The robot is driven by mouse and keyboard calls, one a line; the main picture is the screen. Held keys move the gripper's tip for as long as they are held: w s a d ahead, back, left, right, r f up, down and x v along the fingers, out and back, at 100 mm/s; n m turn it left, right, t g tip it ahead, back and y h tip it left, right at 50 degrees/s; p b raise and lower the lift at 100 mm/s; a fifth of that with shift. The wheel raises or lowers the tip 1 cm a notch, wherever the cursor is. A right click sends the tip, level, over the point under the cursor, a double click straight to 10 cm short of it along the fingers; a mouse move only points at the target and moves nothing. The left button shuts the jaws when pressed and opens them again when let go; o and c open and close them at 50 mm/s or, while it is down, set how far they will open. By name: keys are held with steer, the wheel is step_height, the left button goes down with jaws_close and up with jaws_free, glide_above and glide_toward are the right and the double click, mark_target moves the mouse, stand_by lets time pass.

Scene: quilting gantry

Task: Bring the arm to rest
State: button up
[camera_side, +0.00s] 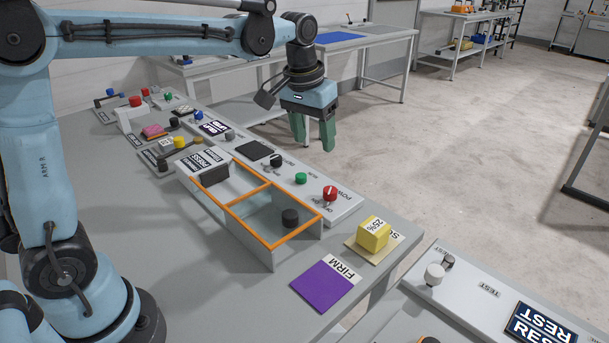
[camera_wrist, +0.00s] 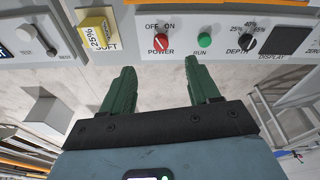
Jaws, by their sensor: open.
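My gripper (camera_side: 313,143) hangs from my outstretched arm at upper centre in the side view, fingers pointing down. It is beyond the control panel's far edge, over the floor. In the wrist view the two green fingers (camera_wrist: 167,76) stand apart with nothing between them. A dark blue sign reading REST (camera_side: 540,325) lies on a panel at the lower right of the side view, partly cut off and far from my gripper.
The control panel carries a red POWER knob (camera_side: 330,193), a green RUN button (camera_side: 300,178) and a black DEPTH knob (camera_side: 276,160). A yellow 25% block (camera_side: 373,234) sits near the purple FIRM pad (camera_side: 325,287).

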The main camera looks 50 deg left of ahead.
steer(key=s+f+m+t, duration=0.1)
steer(key=s+f+t, duration=0.1)
steer(key=s, duration=0.5)
steer(key=s+f+t, duration=0.3)
steer(key=s, duration=0.5)
steer(key=shift+d+m, duration=0.15)
steer(key=shift+m, duration=0.25)
